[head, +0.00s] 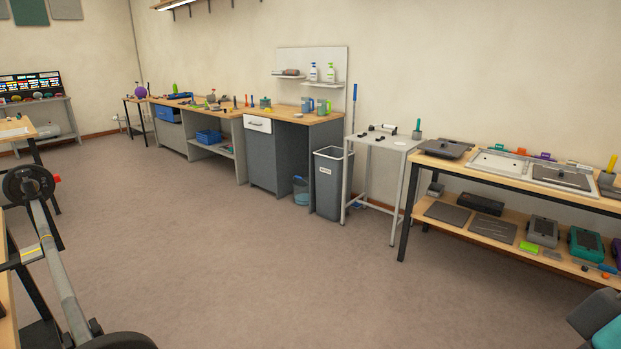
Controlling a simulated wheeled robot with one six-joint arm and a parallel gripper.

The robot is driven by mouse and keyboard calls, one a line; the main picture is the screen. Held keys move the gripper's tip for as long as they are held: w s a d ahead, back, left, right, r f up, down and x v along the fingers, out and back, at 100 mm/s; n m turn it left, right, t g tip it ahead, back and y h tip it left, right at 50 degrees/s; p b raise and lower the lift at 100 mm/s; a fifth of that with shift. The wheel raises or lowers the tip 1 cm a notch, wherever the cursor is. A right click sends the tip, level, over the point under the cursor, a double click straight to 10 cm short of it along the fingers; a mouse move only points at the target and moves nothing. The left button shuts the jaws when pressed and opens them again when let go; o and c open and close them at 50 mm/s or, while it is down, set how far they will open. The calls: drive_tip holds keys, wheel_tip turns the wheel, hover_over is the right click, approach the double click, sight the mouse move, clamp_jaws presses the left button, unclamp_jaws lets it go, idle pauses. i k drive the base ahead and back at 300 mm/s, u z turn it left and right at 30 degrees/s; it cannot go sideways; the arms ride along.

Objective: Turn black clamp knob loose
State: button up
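No black clamp knob can be made out with certainty. A grey bar (63,277) with a black disc (28,186) at its far end runs along the left edge. A small black part (95,327) sits beside the bar near a second dark disc (118,341), cut off at the bottom; whether it is a clamp knob I cannot tell. Several small black pieces (376,128) lie on a narrow light table, too small to identify. My gripper is not in view.
A long workbench (325,118) with tools lines the back wall. A grey bin (328,184) stands at its right end. A two-level wooden table (462,165) with trays and cases stands right. A grey and teal shape (604,325) fills the lower right corner. The middle floor (240,240) is clear.

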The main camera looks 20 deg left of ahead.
sight(23, 173)
drive_tip(key=u, duration=0.55)
drive_tip(key=i, duration=2.1)
drive_tip(key=u, duration=1.25)
drive_tip(key=i, duration=1.6)
drive_tip(key=u, duration=0.5)
